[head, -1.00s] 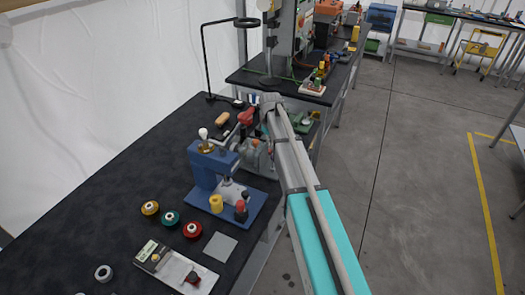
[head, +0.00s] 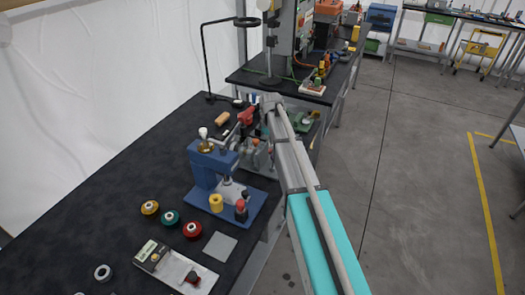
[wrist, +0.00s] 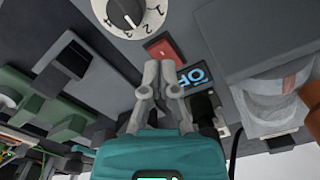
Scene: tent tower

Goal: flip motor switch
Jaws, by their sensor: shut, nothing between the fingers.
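In the wrist view, a red rocker switch (wrist: 165,51) sits on a dark grey panel, between a white numbered dial and a small display. The display (wrist: 194,76) shows blue letters that look like "OFF". My gripper (wrist: 159,68) is shut and empty. Its grey fingertips are just below the red switch in the picture, overlapping its lower edge; I cannot tell if they touch it. In the head view my arm reaches to the far end of the dark bench, and its gripper is hidden or too small to make out.
The white dial (wrist: 128,12) and a pale round part with copper (wrist: 274,100) flank the fingers. On the bench (head: 120,180) stand a blue press (head: 205,170), several spools and a tray. A second bench (head: 300,92) lies beyond. The floor at right is mostly clear.

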